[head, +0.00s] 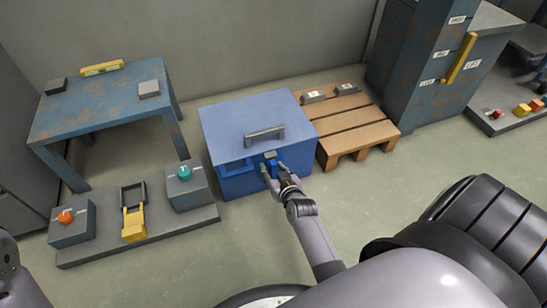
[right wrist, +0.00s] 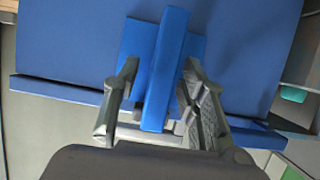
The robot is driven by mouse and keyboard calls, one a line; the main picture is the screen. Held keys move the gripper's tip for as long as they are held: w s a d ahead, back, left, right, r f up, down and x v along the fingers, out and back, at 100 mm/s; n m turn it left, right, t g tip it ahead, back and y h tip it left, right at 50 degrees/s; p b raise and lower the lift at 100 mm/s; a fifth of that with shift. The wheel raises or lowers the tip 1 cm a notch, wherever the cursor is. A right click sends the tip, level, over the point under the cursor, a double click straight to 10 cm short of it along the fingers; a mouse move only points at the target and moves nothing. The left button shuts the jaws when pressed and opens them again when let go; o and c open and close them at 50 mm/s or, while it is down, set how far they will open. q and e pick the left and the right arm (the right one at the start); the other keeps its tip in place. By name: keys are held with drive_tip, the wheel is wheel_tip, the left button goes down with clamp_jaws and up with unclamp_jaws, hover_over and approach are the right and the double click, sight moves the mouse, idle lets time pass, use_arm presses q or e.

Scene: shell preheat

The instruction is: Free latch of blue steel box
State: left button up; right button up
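The blue steel box (head: 245,124) stands on the floor against the wall, its lid shut, with a grey handle (head: 265,134) on top. Its latch (head: 271,156) is at the front upper edge, partly hidden by my right gripper (head: 274,170). In the right wrist view, the latch shows as a raised blue bar (right wrist: 167,70) on a blue plate. My right gripper (right wrist: 160,85) is open, with one finger on each side of the bar and a visible gap at the left finger. My left gripper is not in view.
A wooden pallet (head: 362,130) with small grey blocks lies right of the box. On the left, a low platform (head: 160,234) carries two button boxes and a yellow lever (head: 133,222). A worn blue table (head: 100,105) stands behind it. Floor in front of the box is clear.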

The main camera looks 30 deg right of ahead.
drive_tip(key=shift+c, duration=0.2)
clamp_jaws()
